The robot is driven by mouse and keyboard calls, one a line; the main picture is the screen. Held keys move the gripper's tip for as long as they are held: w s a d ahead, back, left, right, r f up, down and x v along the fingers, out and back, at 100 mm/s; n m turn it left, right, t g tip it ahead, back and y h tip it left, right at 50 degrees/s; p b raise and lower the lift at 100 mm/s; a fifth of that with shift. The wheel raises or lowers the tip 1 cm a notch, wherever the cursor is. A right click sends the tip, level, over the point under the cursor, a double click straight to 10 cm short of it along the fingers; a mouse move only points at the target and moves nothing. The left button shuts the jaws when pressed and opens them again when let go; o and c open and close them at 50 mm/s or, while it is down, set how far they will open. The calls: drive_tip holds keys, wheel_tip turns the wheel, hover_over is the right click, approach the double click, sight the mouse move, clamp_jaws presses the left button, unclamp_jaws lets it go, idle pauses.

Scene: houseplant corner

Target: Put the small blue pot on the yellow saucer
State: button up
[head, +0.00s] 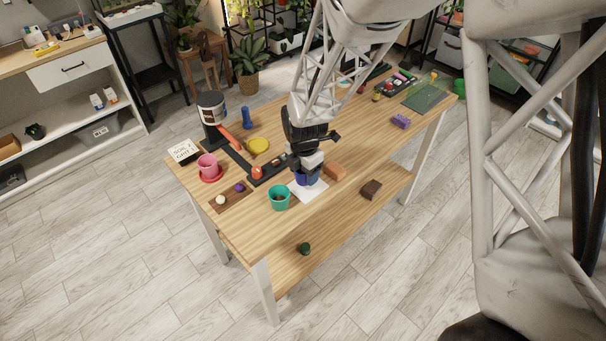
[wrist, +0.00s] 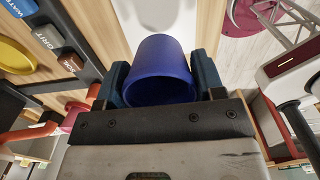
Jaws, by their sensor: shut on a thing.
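The small blue pot (head: 301,181) is at the near side of the table, over or on a white sheet (head: 318,192). My gripper (head: 307,174) is above it and partly hides it. In the wrist view the blue pot (wrist: 162,72) sits between the two dark fingers of my gripper (wrist: 163,82), which are shut on it from both sides. Whether its base touches the sheet is hard to tell. The yellow saucer (head: 258,145) lies empty on the table to the left and farther back. It also shows at the left edge of the wrist view (wrist: 14,57).
A teal pot (head: 279,198) stands close at the left front. A brown block (head: 335,171) is to the right.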

drive_tip(key=s+d, duration=0.2)
drive_tip(key=s, duration=0.5)
drive_tip(key=s+d+r, duration=0.1)
drive_tip(key=s+d, duration=0.2)
drive_tip(key=s, duration=0.4)
drive_tip(key=shift+s+r, duration=0.15)
drive_tip(key=shift+s, duration=0.05)
idle(0.3)
drive_tip(key=w+a+r, duration=0.1)
drive_tip(key=w+a, duration=0.6)
drive_tip(key=w, duration=0.3)
drive_tip(key=w+a+r, duration=0.2)
drive_tip(key=w+a, duration=0.5)
drive_tip(key=w, duration=0.4)
drive_tip(key=w+a+r, duration=0.2)
drive_tip(key=w+a, duration=0.5)
drive_tip(key=w, duration=0.4)
drive_tip(key=shift+w+a, duration=0.15)
drive_tip(key=shift+a, duration=0.1)
drive_tip(key=shift+f, duration=3.1)
drive_tip(key=shift+f, duration=1.85)
